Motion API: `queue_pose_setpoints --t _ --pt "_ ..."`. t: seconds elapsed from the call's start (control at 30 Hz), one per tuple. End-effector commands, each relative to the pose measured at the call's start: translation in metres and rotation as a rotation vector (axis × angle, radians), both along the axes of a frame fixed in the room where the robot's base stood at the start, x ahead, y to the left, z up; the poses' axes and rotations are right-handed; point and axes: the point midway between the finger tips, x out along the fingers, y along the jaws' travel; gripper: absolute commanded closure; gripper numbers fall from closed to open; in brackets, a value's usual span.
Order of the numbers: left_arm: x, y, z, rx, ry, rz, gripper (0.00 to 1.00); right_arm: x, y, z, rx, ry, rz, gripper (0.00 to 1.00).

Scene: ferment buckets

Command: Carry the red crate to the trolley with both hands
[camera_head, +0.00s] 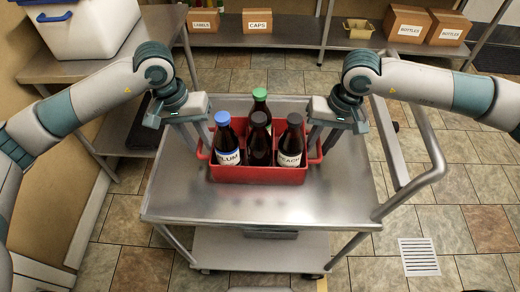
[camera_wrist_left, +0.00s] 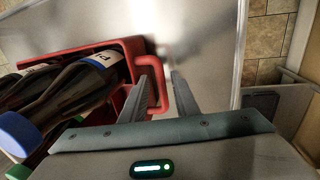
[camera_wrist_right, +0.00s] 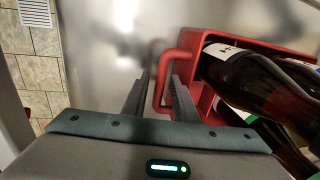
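The red crate (camera_head: 262,174) sits upright on the steel trolley's top tray (camera_head: 235,207). It holds several dark bottles, with blue, green (camera_head: 260,93) and black caps. My left gripper (camera_head: 197,143) is at the crate's left handle. In the left wrist view its fingers are apart, one on each side of the handle bar (camera_wrist_left: 164,86), with a gap showing. My right gripper (camera_head: 323,143) is at the right handle. In the right wrist view its fingers are also apart on either side of that handle bar (camera_wrist_right: 158,84).
The trolley's push handle (camera_head: 430,150) rises on the right. A steel side table with a white box (camera_head: 92,28) stands at the left. A back shelf holds cardboard boxes (camera_head: 257,21). The tray is bare in front of the crate.

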Motion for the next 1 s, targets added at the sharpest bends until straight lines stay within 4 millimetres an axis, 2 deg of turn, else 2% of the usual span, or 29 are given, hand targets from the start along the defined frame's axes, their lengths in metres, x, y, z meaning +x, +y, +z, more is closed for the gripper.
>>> queue_pose_setpoints --t 0.3,0.5,1.0 --pt "0.002 0.007 0.041 0.000 -0.004 0.000 0.71 0.000 0.002 0.002 0.005 -0.003 0.003 0.71" --pt "0.002 0.011 0.059 0.002 -0.002 0.001 0.71 0.000 0.002 0.002 0.005 -0.003 0.003 0.71" --pt "0.002 0.013 0.064 0.002 -0.001 0.002 0.71 0.000 0.002 0.002 0.005 -0.002 0.002 0.71"
